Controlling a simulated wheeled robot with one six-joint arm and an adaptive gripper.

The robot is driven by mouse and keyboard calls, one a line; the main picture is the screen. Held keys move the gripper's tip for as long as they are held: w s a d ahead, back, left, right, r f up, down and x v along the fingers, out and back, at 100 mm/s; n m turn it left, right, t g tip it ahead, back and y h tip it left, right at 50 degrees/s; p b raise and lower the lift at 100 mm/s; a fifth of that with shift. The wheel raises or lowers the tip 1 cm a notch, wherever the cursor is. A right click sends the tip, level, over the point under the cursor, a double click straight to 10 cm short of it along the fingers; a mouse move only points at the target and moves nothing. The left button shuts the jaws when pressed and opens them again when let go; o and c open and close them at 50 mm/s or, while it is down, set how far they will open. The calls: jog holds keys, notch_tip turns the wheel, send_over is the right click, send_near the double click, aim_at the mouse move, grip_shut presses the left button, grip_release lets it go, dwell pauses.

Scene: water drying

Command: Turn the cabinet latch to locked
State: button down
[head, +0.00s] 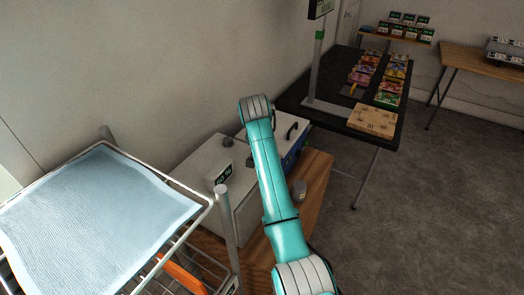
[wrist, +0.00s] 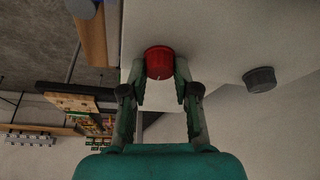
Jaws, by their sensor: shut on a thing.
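In the wrist view, a round red knob (wrist: 159,60), which looks like the latch, sits on the pale face of the white cabinet (wrist: 225,35). A small light mark shows on its lower edge; I cannot read its setting. My gripper (wrist: 160,76) has its two fingers on either side of the red knob, closed on it. In the head view, the white cabinet (head: 190,165) stands on a wooden table, partly behind my teal arm. The red knob and my fingers are hidden there.
A dark grey knob (wrist: 260,79) sits right of the red one in the wrist view. In the head view, a wire rack (head: 206,212) with a blue cloth (head: 95,215) stands at left.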

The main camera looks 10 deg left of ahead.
jog(key=n+y, duration=0.2)
jog(key=n, duration=0.2)
jog(key=shift+d+n, duration=0.1)
jog(key=shift+n, duration=0.2)
jog(key=n+g+y, duration=0.1)
jog(key=n, duration=0.3)
jog(key=shift+w+n, duration=0.1)
jog(key=shift+n, duration=0.2)
jog(key=n, duration=0.2)
jog(key=n+g+y, duration=0.1)
jog(key=n, duration=0.1)
jog(key=shift+g, duration=0.3)
jog(key=shift+n+g+y, duration=0.4)
jog(key=shift+n+g, duration=0.3)
jog(key=shift+n, duration=1.3)
jog(key=c, duration=0.9)
grip_release()
jog(key=shift+o, duration=0.2)
